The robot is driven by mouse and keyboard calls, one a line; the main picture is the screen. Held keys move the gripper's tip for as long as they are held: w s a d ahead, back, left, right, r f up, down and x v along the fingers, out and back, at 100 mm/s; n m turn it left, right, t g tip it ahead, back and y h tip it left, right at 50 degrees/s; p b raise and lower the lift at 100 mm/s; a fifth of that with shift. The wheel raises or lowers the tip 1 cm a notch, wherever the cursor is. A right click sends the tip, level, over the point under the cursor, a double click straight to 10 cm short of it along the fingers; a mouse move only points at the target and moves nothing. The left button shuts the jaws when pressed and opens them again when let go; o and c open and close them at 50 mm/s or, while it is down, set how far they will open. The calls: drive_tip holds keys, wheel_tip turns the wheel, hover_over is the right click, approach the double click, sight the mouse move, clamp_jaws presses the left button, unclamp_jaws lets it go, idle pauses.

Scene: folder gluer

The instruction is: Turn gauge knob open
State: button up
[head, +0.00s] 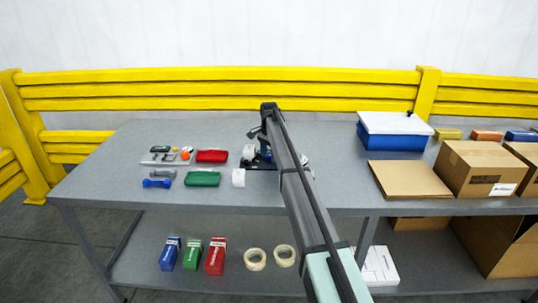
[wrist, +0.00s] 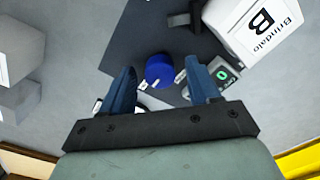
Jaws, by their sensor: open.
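A round blue knob (wrist: 159,70) with a white mark on its face shows in the wrist view, over a dark base plate (wrist: 135,40). My gripper (wrist: 160,65) is open. Its two fingers stand apart, one left and one right of the knob, with nothing held between them. I cannot tell whether either finger touches the knob. A small device with a green-lit face (wrist: 223,74) sits just right of the right finger. In the head view my arm hides most of the knob's spot on the table.
A white box marked "Brindalo" (wrist: 255,30) stands close by on the right in the wrist view. On the grey table (head: 115,190) lie a red case (head: 212,156), a green case (head: 203,178) and a blue dumbbell-shaped item (head: 157,183). A blue bin (head: 391,138) and cartons (head: 478,170) stand right.

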drive_tip(key=shift+c, duration=0.4)
drive_tip(key=c, duration=1)
drive_tip(key=shift+o, duration=0.2)
drive_tip(key=shift+n, duration=0.4)
drive_tip(key=n, duration=1.7)
